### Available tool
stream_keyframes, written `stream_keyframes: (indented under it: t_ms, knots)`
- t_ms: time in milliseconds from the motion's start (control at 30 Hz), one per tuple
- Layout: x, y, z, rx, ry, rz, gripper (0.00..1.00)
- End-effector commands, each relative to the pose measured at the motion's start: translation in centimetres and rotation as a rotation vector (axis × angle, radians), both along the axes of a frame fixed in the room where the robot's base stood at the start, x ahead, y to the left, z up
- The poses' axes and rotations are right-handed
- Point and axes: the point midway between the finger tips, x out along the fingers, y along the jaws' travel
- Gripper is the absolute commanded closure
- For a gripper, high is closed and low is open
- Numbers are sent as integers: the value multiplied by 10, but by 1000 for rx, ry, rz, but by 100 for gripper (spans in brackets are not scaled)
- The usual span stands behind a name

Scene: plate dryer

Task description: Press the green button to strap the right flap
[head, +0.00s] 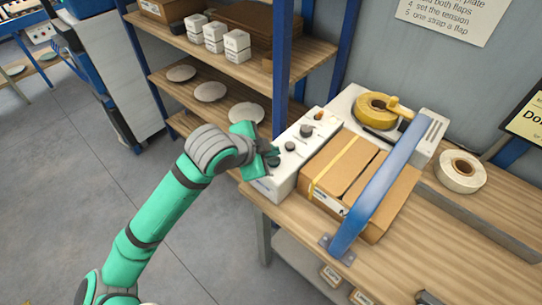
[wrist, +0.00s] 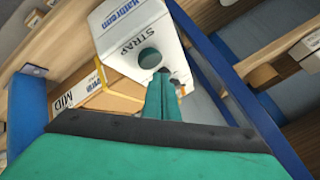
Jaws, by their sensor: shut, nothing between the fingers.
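A white control box (head: 283,180) with several dark knobs stands at the left end of the wooden bench. In the wrist view its white panel (wrist: 125,25) reads "STRAP", beside a round dark green button (wrist: 150,57). My gripper (head: 273,160) is at the panel in the head view and hides part of it. In the wrist view my gripper (wrist: 162,74) is shut and empty, its fingertips at the lower edge of the button; I cannot tell whether they touch. A cardboard box (head: 345,170) lies under a blue arch (head: 380,190), a yellow strap (head: 328,168) across its left part.
A yellow tape roll (head: 376,107) sits behind the box and a white roll (head: 461,172) to the right. A blue-posted shelf (head: 283,60) with plates (head: 246,113) stands close behind my gripper. The floor at left is clear.

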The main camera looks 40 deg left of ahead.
Motion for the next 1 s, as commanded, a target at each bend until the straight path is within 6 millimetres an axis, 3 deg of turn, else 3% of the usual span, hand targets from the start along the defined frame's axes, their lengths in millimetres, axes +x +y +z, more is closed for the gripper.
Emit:
stream_keyframes:
  t_ms: [267, 800, 1000]
  knots:
    - [-2, 4, 3, 0, -1, 9, 100]
    - [3, -4, 46, 2, -1, -8, 100]
    - [-1, 1, 50, 0, -1, 3, 100]
